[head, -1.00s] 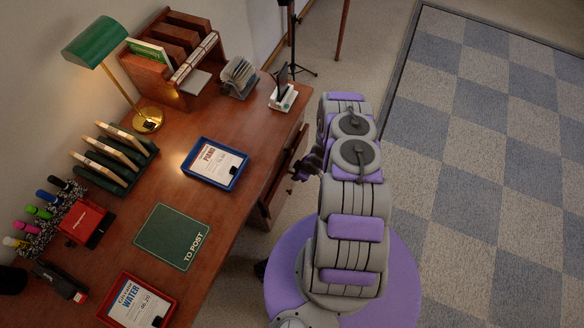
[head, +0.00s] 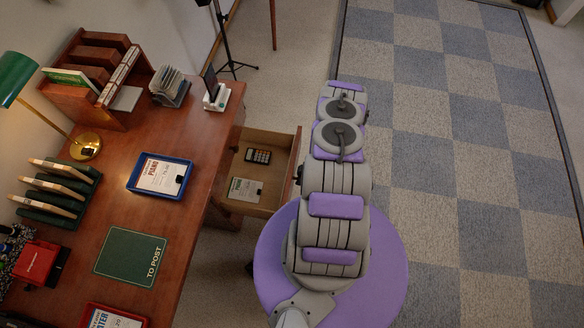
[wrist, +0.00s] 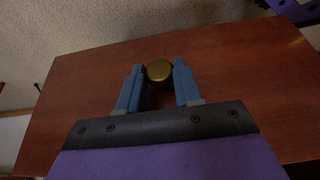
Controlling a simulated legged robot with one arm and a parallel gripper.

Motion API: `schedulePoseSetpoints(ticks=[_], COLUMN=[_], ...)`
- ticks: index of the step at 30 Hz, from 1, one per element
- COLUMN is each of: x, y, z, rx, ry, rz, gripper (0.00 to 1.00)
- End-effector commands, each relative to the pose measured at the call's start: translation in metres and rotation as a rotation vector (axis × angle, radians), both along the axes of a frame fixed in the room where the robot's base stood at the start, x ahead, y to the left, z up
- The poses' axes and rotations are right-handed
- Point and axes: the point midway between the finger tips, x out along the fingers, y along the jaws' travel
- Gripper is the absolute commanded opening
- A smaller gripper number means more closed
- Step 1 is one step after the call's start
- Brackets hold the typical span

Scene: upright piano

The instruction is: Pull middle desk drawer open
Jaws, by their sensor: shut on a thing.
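The desk drawer (head: 270,143) stands pulled out from the right side of the wooden desk (head: 150,215). A calculator (head: 258,156) and a card (head: 245,190) lie inside it. In the wrist view the drawer's reddish wooden front (wrist: 220,75) fills most of the picture. My gripper (wrist: 158,75) is shut on the round brass knob (wrist: 159,70), with one blue finger on each side of it. In the head view my arm hides the gripper and the knob.
The desk top holds a blue tray (head: 133,187), a green mat (head: 131,257), a card rack (head: 170,86) and a green lamp (head: 14,75). A black stand (head: 226,40) is behind the desk. The checked carpet (head: 430,130) to the right is clear.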

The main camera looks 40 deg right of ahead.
Motion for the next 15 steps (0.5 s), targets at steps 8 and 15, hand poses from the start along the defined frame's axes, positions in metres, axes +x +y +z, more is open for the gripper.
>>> schedulePoseSetpoints(ticks=[8,15], x=[-0.0065,-0.0067], y=[-0.0054,-0.0061], z=[0.0009,0.0009], rx=[-0.002,-0.002], ry=[-0.001,-0.001], rz=[0.0,0.0], gripper=[0.0,0.0])
